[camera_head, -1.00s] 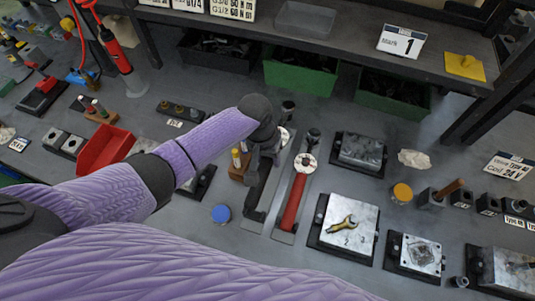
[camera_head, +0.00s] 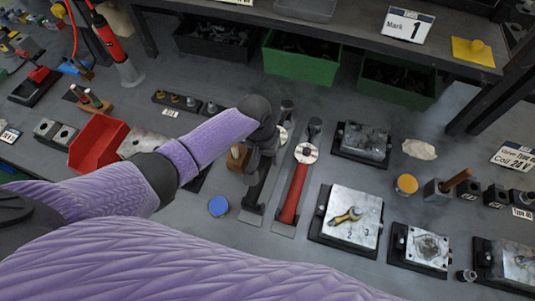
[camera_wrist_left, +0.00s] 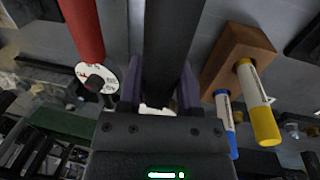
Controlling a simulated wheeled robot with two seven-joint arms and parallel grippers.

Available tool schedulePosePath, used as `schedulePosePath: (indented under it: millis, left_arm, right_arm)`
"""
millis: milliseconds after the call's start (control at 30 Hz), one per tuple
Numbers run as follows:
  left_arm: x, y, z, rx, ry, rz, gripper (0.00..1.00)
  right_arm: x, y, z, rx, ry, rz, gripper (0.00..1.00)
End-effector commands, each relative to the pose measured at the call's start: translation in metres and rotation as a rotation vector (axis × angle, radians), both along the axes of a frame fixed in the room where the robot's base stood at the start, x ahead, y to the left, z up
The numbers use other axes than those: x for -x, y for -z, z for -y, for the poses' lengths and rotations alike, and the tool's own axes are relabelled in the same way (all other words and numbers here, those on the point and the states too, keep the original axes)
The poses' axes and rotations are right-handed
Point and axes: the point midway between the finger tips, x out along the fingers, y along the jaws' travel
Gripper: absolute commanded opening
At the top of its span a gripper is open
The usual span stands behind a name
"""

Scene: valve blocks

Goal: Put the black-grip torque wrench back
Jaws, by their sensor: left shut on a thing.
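The black-grip torque wrench (camera_head: 257,188) lies lengthwise along a narrow light plate (camera_head: 250,218) on the bench. My left gripper (camera_head: 262,150) is over its upper part. In the left wrist view the dark bar of the wrench (camera_wrist_left: 172,40) runs between the fingers (camera_wrist_left: 158,95), which are shut on it. The gripper hides part of the wrench's head end, and I cannot tell whether the wrench touches the plate. A red-grip torque wrench (camera_head: 294,190) with a white round dial lies on a similar plate to the right. My right gripper is not in view.
A wooden block (camera_head: 237,157) stands close left of the gripper; yellow and blue markers (camera_wrist_left: 258,105) show at it in the wrist view. A blue cap (camera_head: 218,206) lies left of the wrench. Metal valve blocks (camera_head: 352,215) stand to the right, green bins (camera_head: 300,68) behind.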

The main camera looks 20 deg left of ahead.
Motion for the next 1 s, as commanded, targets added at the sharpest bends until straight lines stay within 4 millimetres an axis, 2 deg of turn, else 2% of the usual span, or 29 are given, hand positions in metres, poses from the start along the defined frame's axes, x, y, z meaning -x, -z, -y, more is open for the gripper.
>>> schedulePosePath:
  millis: [1000]
  left_arm:
    - [-0.0001,0.0001,0.0001,0.001,0.0,0.001,0.0]
  right_arm:
    - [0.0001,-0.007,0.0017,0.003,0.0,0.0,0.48]
